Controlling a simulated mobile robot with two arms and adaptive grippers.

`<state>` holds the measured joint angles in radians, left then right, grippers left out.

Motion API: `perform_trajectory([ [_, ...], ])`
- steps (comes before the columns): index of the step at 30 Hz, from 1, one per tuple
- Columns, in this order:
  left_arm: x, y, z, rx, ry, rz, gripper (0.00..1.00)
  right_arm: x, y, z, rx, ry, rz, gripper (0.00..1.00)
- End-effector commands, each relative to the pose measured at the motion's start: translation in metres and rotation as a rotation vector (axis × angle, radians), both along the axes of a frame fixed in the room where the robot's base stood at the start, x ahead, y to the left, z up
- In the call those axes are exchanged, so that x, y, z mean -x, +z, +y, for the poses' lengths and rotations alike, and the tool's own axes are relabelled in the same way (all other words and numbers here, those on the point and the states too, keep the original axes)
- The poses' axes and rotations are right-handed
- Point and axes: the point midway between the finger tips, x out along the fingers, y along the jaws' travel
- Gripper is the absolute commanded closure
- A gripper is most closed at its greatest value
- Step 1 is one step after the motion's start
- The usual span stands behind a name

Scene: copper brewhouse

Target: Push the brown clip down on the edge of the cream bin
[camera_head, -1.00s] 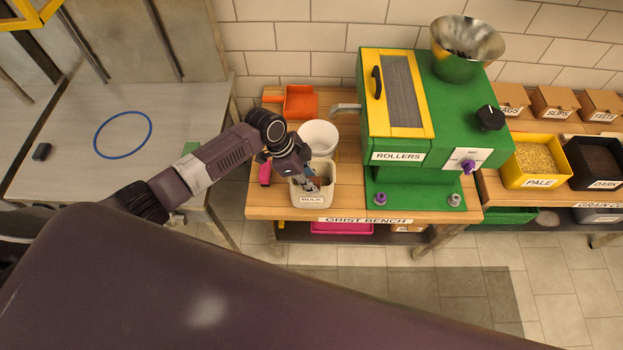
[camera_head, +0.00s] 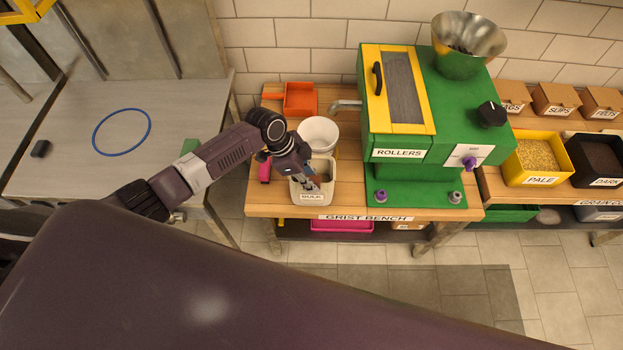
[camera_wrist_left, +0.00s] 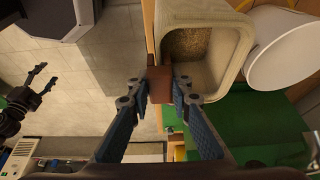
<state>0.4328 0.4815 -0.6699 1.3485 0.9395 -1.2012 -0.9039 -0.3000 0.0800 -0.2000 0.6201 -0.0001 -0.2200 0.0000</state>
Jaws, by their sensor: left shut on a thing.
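The cream bin (camera_head: 327,195), marked BULK, stands at the front of the wooden bench. It also shows in the left wrist view (camera_wrist_left: 238,50), with grain inside. My left gripper (camera_head: 310,184) is over the bin's near side. In the left wrist view my left gripper (camera_wrist_left: 158,88) is shut on the brown clip (camera_wrist_left: 158,84), which is at the bin's rim. I cannot tell how far down on the rim the clip sits. My right gripper (camera_wrist_left: 46,76) shows at the left of the wrist view, empty, with its fingers apart.
A white bucket (camera_head: 319,133) stands right behind the bin. The green roller mill (camera_head: 415,172) is to the right, an orange scoop (camera_head: 300,98) at the back. A pink object (camera_head: 265,171) lies left of the bin. The grey table (camera_head: 75,185) at left is mostly clear.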

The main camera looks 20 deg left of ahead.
Motion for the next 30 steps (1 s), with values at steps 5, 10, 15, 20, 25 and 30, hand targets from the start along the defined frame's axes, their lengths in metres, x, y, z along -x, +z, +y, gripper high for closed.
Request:
perform_trajectory([
  [5, 0.000, -0.003, 0.000, 0.000, 0.000, 0.000, 0.98, 0.000, -0.003, 0.000, 0.000, 0.000, 0.000, 0.44],
  [10, 0.000, -0.005, 0.000, 0.000, 0.000, 0.000, 0.78, 0.000, -0.003, 0.000, 0.000, 0.000, 0.000, 0.44],
  [15, 0.000, -0.005, 0.000, 0.000, 0.000, 0.000, 0.61, 0.000, -0.003, 0.000, 0.000, 0.000, 0.000, 0.44],
  [20, 0.000, -0.005, 0.000, 0.000, 0.000, 0.000, 0.61, 0.000, -0.003, 0.000, 0.000, 0.000, 0.000, 0.44],
  [25, 0.000, -0.001, 0.001, 0.000, 0.000, -0.001, 0.61, 0.000, -0.003, -0.002, 0.002, 0.001, 0.001, 0.44],
  [30, 0.002, 0.020, 0.010, 0.000, -0.001, -0.004, 0.61, 0.000, -0.003, -0.001, 0.001, 0.000, 0.000, 0.44],
])
